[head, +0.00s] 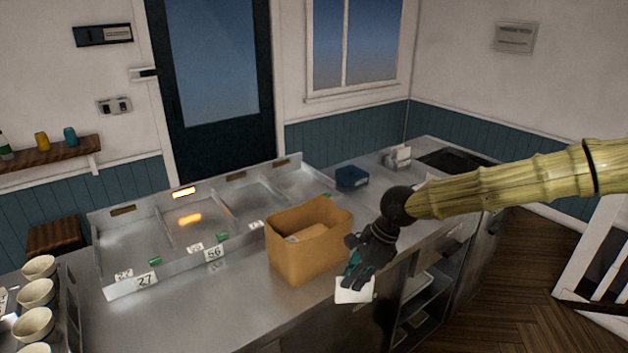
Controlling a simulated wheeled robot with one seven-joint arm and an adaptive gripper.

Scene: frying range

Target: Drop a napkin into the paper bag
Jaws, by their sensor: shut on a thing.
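The brown paper bag (305,258) stands open and upright on the steel counter. My gripper (354,279) is just right of the bag, shut on a white napkin (354,291). The napkin hangs below the fingers near the counter's front edge, outside the bag. The fingers hide the napkin's upper part.
A steel tray with compartments and number cards (213,254) lies behind and left of the bag. A dark blue box (352,177) and a white napkin holder (398,157) stand farther back. Several cups (38,267) stand at the left. Open shelves (424,292) are below the counter.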

